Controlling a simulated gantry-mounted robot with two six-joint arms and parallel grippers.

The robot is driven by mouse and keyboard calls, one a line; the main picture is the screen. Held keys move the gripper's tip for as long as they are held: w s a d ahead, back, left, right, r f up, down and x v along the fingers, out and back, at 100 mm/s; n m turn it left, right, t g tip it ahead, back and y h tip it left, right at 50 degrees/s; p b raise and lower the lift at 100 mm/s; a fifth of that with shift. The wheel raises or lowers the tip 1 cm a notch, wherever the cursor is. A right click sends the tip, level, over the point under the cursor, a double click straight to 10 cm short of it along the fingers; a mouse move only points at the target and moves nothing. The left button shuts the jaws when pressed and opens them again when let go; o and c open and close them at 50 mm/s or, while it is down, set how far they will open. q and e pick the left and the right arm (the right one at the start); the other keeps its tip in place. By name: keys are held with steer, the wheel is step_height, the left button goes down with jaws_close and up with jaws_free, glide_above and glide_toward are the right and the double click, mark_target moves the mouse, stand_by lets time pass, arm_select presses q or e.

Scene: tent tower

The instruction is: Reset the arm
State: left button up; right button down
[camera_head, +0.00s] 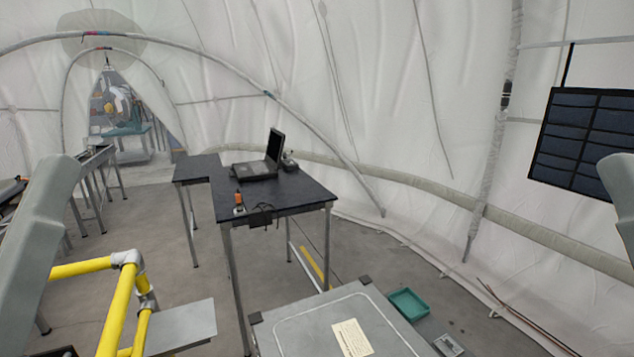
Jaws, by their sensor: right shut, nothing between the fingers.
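One grey link of my left arm (38,225) stands at the left edge of the head view. A grey link of my right arm (621,195) shows at the right edge, cut off by the frame. I cannot make out the fingers of either gripper. Nothing is seen held by or touching the visible arm parts.
A dark table (300,190) stands ahead with a laptop (265,165) on it. A grey case (300,335) is close in front, with a teal tray (408,304) beside it. Yellow rails (115,315) are at lower left. A dark panel (583,140) hangs at right.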

step_height(320, 180, up, 24)
steer(key=p, duration=2.1)
steer(key=shift+f, duration=0.1)
